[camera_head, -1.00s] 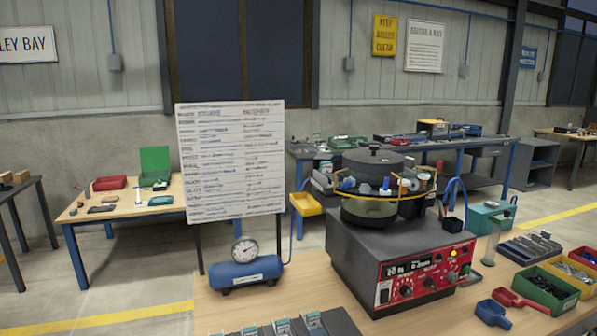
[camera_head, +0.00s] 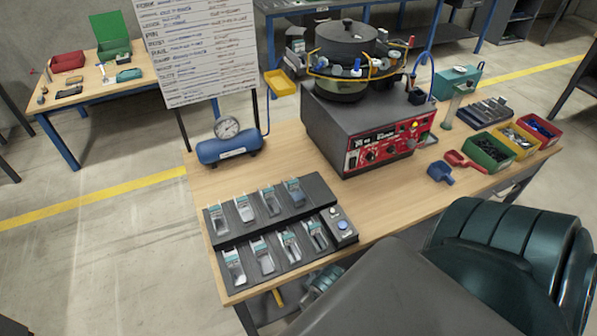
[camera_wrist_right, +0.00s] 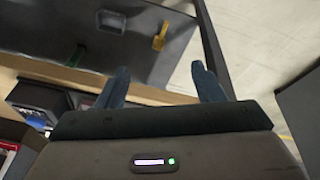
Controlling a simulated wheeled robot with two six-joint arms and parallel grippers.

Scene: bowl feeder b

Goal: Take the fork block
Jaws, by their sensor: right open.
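I cannot make out which thing is the fork block. A black two-step rack (camera_head: 222,224) at the near left of the wooden bench holds several clear bins with teal labels, and some hold small parts too small to name. A bowl feeder (camera_head: 345,62) with small parts around its rim stands on a grey control box (camera_head: 320,118) behind it. In the right wrist view my right gripper (camera_wrist_right: 160,68) is open and empty, its two blue fingers apart, facing a dark grey panel. My left gripper is in neither view.
A blue air tank with a gauge (camera_head: 226,148) stands behind the rack. Red (camera_head: 540,130), yellow and green bins and two scoops (camera_head: 440,172) are at the right. In the wrist view a yellow hook (camera_wrist_right: 160,38) is on the panel. Bare wood lies right of the rack.

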